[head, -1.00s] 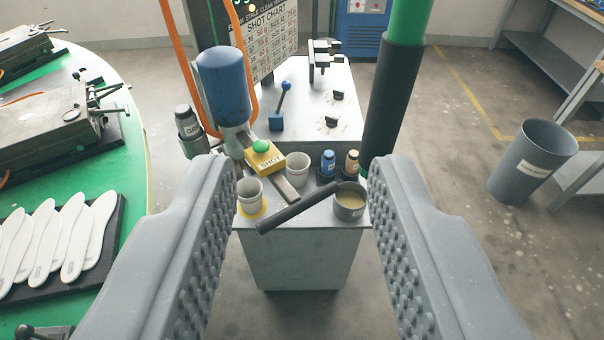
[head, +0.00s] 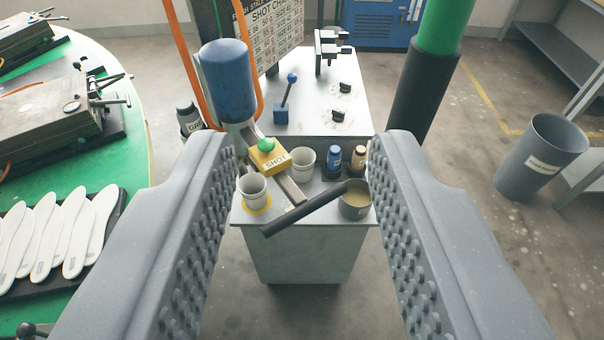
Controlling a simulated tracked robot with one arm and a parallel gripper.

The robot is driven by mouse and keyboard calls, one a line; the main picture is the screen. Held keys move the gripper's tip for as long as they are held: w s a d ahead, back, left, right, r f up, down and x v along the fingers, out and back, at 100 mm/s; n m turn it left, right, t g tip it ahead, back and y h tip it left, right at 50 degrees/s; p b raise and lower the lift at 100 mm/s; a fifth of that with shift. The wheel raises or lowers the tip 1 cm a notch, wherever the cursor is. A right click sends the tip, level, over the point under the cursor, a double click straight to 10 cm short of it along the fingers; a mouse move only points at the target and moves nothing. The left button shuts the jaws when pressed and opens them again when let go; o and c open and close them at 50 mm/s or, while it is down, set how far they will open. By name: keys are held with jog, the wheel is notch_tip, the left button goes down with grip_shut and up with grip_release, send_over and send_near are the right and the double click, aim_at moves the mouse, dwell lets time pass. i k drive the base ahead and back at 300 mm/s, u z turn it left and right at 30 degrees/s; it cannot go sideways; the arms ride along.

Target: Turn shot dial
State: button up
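Two black dials sit on the right part of the metal cabinet top: an upper dial (head: 345,87) and a lower dial (head: 338,115), each on a pale round marked plate. I cannot read which one is the shot dial. A yellow box labelled SHOT (head: 270,158) with a green button stands nearer, left of the middle. The shot chart (head: 268,35) stands behind at the left, partly cut off. My gripper (head: 303,160) is wide open and empty, its two grey studded fingers on either side of the near cabinet, short of the dials.
A blue cylinder (head: 228,82), a blue-knobbed lever (head: 287,95), white cups (head: 254,188), small bottles (head: 333,160) and a pot (head: 355,200) with a dark bar crowd the cabinet. A green-and-black post (head: 420,85) rises right of the dials. A grey bin (head: 540,160) stands right.

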aim_at(338, 116)
jog(key=k, duration=0.4)
jog(key=z, duration=0.85)
jog(key=i, duration=1.55)
jog(key=u, duration=0.4)
jog(key=i, duration=0.95)
jog(key=u, duration=0.65)
jog(key=k, duration=0.8)
jog(key=u, duration=0.25)
